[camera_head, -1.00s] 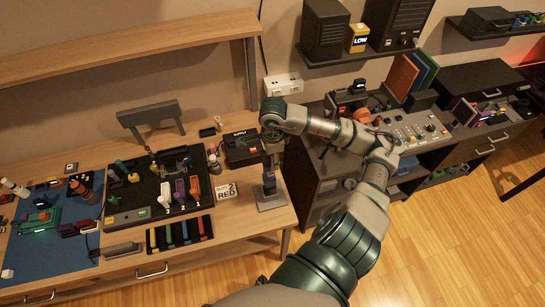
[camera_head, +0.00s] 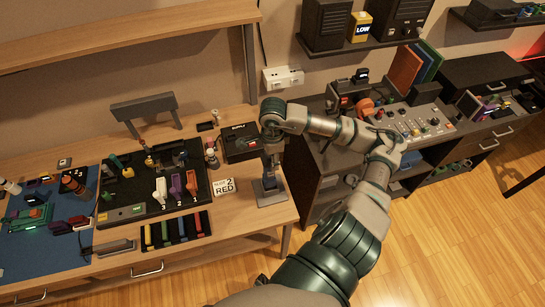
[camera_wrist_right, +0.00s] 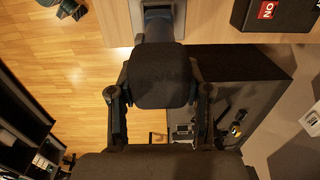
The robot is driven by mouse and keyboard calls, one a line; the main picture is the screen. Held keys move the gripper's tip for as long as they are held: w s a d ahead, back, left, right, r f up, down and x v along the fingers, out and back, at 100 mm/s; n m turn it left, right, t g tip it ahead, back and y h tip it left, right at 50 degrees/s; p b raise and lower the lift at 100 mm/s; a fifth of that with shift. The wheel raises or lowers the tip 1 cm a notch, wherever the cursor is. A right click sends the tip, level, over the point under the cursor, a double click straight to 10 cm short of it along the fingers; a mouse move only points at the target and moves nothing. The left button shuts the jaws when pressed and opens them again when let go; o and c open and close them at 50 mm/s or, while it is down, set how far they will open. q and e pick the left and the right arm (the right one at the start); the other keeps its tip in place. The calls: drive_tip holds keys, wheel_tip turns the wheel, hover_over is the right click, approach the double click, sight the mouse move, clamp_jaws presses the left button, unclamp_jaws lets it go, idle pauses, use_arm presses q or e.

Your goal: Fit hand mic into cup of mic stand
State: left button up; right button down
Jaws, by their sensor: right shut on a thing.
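The mic stand (camera_head: 272,197) stands on the right end of the wooden desk, with a flat grey base and a dark upright part. My right gripper (camera_head: 271,157) is directly above it, pointing down. In the right wrist view my right gripper (camera_wrist_right: 160,88) is shut on the black hand mic (camera_wrist_right: 160,70), with a finger on each side. The mic hides most of the stand's cup, and part of the stand (camera_wrist_right: 158,22) shows just beyond it. I cannot tell whether the mic is seated in the cup or just over it. My left gripper is not in view.
A black box (camera_head: 240,141) stands close behind and left of the stand. A white number card (camera_head: 223,188) lies left of it. A black tool tray (camera_head: 150,190) fills the desk's middle. The desk's right edge is close to the stand, with a dark cabinet beyond.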

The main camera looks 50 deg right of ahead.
drive_tip(key=shift+b, duration=0.7)
idle(1.1)
drive_tip(key=shift+f, duration=0.15)
idle(0.3)
drive_tip(key=shift+f+b, duration=0.65)
drive_tip(key=shift+b, duration=0.1)
drive_tip(key=shift+f+b, duration=1.8)
drive_tip(key=shift+f, duration=0.05)
drive_tip(key=shift+c, duration=2.1)
unclamp_jaws()
drive_tip(key=shift+r, duration=0.1)
wheel_tip(320, 180, up, 12)
drive_tip(key=shift+s+f, duration=0.1)
